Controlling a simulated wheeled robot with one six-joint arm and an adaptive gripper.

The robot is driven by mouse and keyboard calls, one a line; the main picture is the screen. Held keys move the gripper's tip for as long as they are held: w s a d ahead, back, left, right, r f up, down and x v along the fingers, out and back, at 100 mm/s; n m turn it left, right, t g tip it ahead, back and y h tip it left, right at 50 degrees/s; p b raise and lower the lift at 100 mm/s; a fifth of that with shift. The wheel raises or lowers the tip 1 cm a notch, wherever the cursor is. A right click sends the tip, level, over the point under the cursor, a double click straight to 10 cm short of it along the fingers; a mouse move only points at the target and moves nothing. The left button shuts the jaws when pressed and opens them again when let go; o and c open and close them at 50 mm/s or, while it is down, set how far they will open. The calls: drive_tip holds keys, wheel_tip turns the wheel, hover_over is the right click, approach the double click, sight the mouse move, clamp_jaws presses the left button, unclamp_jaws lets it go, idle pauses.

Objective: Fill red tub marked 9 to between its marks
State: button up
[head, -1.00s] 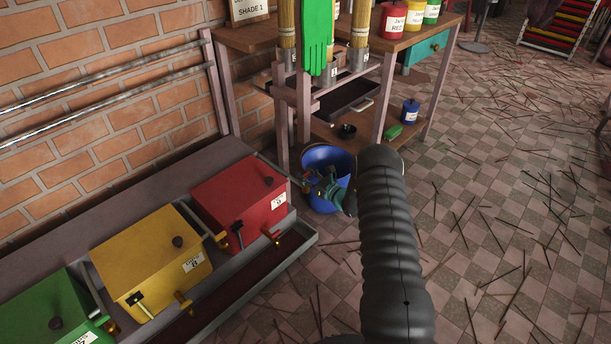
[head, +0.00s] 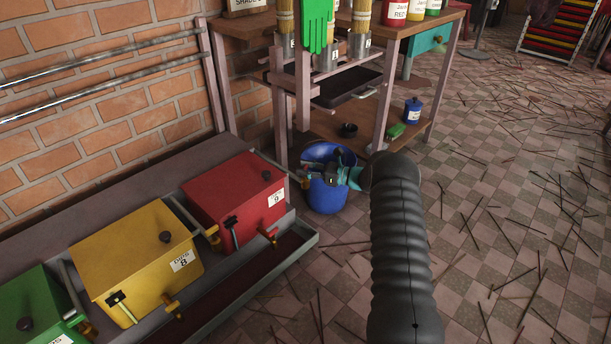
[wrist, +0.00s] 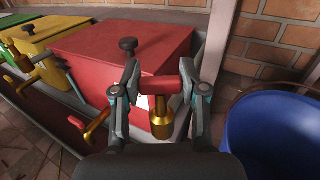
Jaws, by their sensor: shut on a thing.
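The red tub marked 9 (head: 228,190) sits on the low ledge by the brick wall, its lid with a black knob on. It also shows in the wrist view (wrist: 105,60). My gripper (wrist: 157,90) is shut on the red handle (wrist: 160,84) of a brass valve (wrist: 160,124) at the tub's right front corner. In the head view my gripper (head: 322,177) is in front of the blue bucket. A brass tap (head: 268,237) with a red lever is on the tub's front. The tub's inside and level marks are hidden.
The yellow tub marked 8 (head: 140,255) and a green tub (head: 30,310) stand to the left. The blue bucket (wrist: 268,135) is close on my gripper's right. A wooden workbench (head: 250,32) stands behind. Thin sticks litter the tiled floor (head: 500,200).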

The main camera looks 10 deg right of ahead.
drive_tip(key=shift+a, duration=0.15)
drive_tip(key=o, duration=1.2)
drive_tip(key=shift+a, duration=0.15)
drive_tip(key=shift+c, duration=0.2)
drive_tip(key=shift+d, duration=0.25)
drive_tip(key=v, duration=1.2)
